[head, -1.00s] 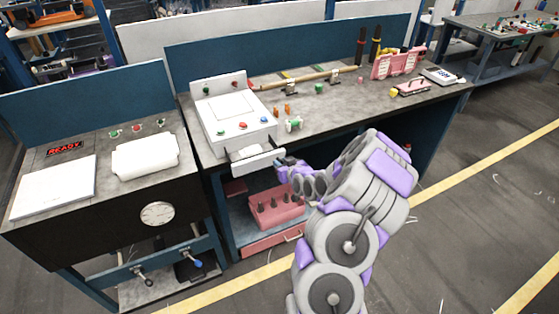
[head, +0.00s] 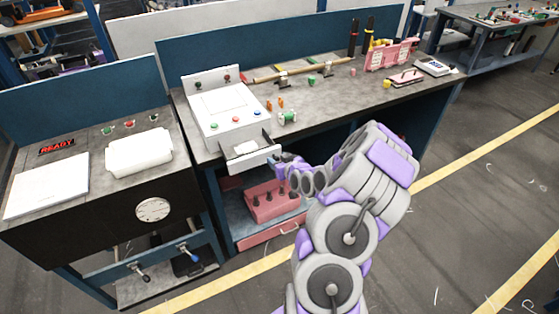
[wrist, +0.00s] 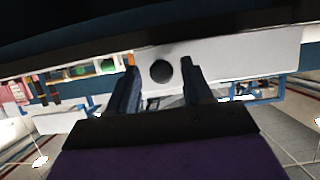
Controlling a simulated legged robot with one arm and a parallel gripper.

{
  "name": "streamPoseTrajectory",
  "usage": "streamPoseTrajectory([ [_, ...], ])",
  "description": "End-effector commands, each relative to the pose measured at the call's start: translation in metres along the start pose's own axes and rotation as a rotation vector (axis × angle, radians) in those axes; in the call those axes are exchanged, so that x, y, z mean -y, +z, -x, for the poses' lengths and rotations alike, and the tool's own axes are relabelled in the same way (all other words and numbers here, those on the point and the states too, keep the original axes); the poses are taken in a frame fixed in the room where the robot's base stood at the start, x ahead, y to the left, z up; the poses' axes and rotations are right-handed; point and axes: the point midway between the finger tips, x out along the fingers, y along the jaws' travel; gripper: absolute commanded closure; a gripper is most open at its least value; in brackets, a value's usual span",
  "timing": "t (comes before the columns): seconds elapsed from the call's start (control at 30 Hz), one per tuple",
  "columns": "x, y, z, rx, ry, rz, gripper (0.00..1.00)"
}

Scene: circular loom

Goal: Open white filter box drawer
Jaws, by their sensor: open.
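The white filter box (head: 226,108) stands on the grey workbench, with buttons on its top. Its drawer (head: 262,158) is pulled out at the front, over the bench edge, and a white item (head: 246,147) shows inside. My gripper (head: 277,162) is at the right end of the drawer front. In the wrist view the white drawer front (wrist: 235,58) lies ahead of my open gripper (wrist: 160,75), with a dark round knob or hole (wrist: 161,71) between the two fingers. Whether the fingers touch the front I cannot tell.
Below the bench top, a pink bin (head: 270,202) with dark pegs stands on a shelf near my arm. A green spool (head: 287,117) and orange pieces lie right of the box. The left bench (head: 90,160) stands close by. Floor at right is clear.

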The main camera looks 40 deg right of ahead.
Motion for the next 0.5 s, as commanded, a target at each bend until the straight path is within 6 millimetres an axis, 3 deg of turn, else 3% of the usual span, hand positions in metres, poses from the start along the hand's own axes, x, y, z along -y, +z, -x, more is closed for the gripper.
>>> streamPoseTrajectory([
  [0.23,0.0,0.0,0.013,0.001,-0.001,-0.003,0.5],
  [0.5,0.0,0.0,0.056,0.002,0.0,-0.003,0.5],
])
